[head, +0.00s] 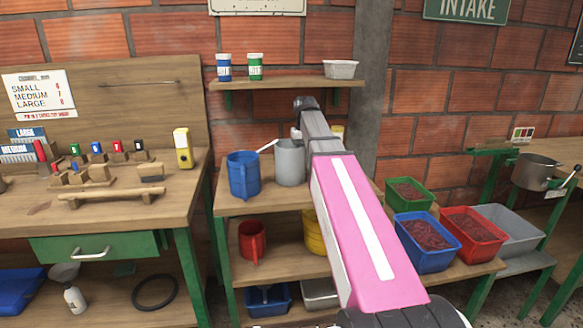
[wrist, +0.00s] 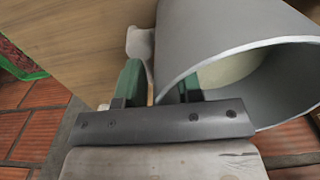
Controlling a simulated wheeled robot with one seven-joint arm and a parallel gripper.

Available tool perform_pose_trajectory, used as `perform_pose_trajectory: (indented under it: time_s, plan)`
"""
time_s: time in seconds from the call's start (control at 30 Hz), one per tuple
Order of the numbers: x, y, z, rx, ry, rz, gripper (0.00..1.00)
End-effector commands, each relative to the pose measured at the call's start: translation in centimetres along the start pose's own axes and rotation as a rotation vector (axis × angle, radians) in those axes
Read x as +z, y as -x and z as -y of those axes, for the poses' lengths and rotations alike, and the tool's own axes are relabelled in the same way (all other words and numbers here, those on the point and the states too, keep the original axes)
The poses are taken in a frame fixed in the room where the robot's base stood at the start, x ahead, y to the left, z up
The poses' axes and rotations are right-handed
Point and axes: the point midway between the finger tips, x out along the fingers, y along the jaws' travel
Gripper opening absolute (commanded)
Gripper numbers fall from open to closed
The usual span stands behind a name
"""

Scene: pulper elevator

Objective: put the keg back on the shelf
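No barrel-like keg shows plainly. A grey cylindrical vessel (head: 290,162) stands on the wooden top of the middle rack, right of a blue jug (head: 244,174). In the wrist view the grey vessel (wrist: 185,35) fills the upper right, with its open rim and a pale handle at its left. My gripper (head: 297,132) is at the vessel's top. In the wrist view its green fingers (wrist: 160,88) are apart at the near rim, beside the handle. I cannot tell whether they press on the wall or handle.
A wall shelf (head: 290,83) holds two jars and a pale tub, with clear space between. Red (head: 252,240) and yellow (head: 314,234) vessels stand on the lower shelf. Green, blue and red bins lie right. A concrete post (head: 370,80) rises behind my arm.

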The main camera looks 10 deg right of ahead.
Motion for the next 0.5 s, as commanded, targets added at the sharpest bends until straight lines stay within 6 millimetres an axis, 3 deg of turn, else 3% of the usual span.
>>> perform_pose_trajectory:
  time_s: [0.03,0.1,0.13,0.5]
  plan:
    - [-0.02,0.01,0.0,0.0,0.0,0.0,0.26]
    - [-0.03,0.02,0.0,0.0,0.0,0.0,0.04]
    - [-0.02,0.02,0.0,0.0,0.0,0.0,0.0]
    - [-0.03,0.02,0.0,0.0,0.0,0.001,0.0]
